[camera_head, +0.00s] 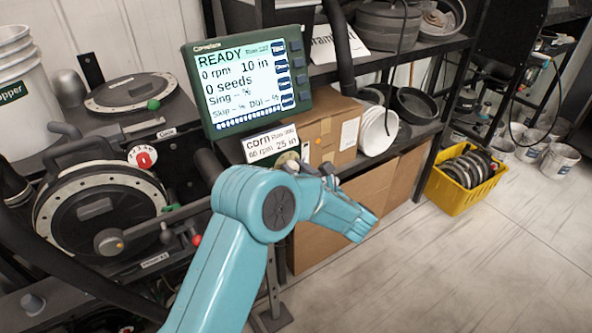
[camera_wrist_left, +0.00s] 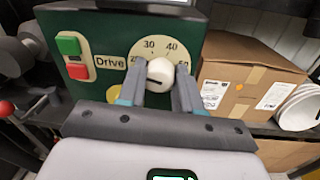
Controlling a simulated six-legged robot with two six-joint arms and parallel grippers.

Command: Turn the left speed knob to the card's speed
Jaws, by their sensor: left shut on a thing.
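The white speed knob (camera_wrist_left: 160,72) sits on a cream dial on the green drive box (camera_wrist_left: 75,22). The 30 and 40 marks show above it; other marks are partly covered by my fingers. A dark line shows on the knob, but I cannot tell which number it points to. My left gripper (camera_wrist_left: 160,88) is shut on the knob, one finger on each side. In the head view my left arm hides most of the box and knob. The card (camera_head: 270,143) above reads corn, 66 rpm, 25 in. My right gripper is out of view.
A green monitor (camera_head: 248,82) above the card reads READY, 0 rpm. Green and red buttons (camera_wrist_left: 75,58) sit left of the dial. Cardboard boxes (camera_head: 320,125) stand behind my arm. A round seed meter (camera_head: 95,208) is at left. Open floor lies at right, beyond a yellow crate (camera_head: 465,190).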

